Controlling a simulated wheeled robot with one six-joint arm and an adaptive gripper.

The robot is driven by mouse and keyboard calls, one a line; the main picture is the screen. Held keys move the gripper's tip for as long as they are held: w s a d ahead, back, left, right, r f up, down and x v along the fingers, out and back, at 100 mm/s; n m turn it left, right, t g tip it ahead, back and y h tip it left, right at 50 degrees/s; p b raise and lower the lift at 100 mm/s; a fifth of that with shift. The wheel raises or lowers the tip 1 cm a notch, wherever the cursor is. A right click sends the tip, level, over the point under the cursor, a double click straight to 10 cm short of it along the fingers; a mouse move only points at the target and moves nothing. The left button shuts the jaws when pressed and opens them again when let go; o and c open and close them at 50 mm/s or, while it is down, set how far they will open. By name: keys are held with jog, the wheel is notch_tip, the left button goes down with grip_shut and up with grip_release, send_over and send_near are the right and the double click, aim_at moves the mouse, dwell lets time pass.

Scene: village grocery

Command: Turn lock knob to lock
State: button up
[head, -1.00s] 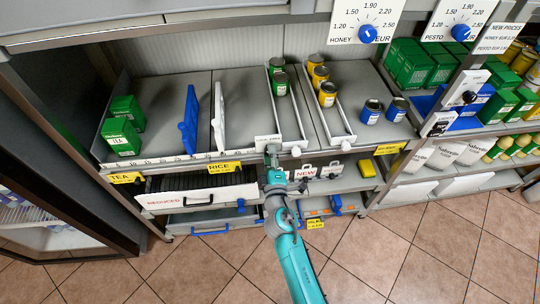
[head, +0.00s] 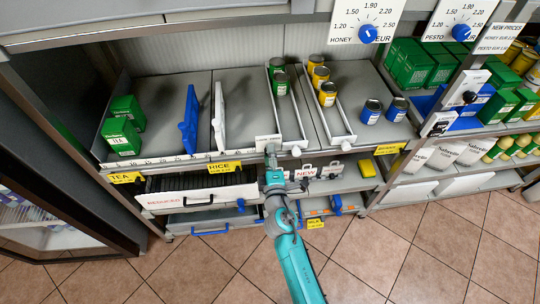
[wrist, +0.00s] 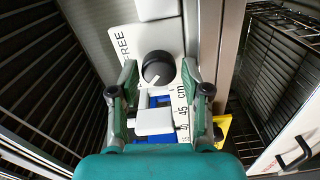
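The lock knob (wrist: 158,68) is a round black knob with a white pointer line, seen in the wrist view on a white plate. The line points to the lower left in that picture. The word FREE (wrist: 122,42) is printed on the plate at the knob's left; I see no readable LOCK mark. My gripper (wrist: 160,82) is open, with one finger on each side of the knob and visible gaps between. In the head view my gripper (head: 270,152) is at the shelf's front edge, by a white plate (head: 263,142); the knob cannot be made out there.
A white divider (head: 219,118) and a blue divider (head: 189,122) stand on the shelf left of my gripper. Cans (head: 279,82) stand in a white-railed lane behind it. A drawer marked REDUCED (head: 200,198) lies below left. The tiled floor (head: 380,255) in front is clear.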

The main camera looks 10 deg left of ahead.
jog(key=shift+o, duration=0.3)
jog(key=v, duration=1.2)
dwell(0.3)
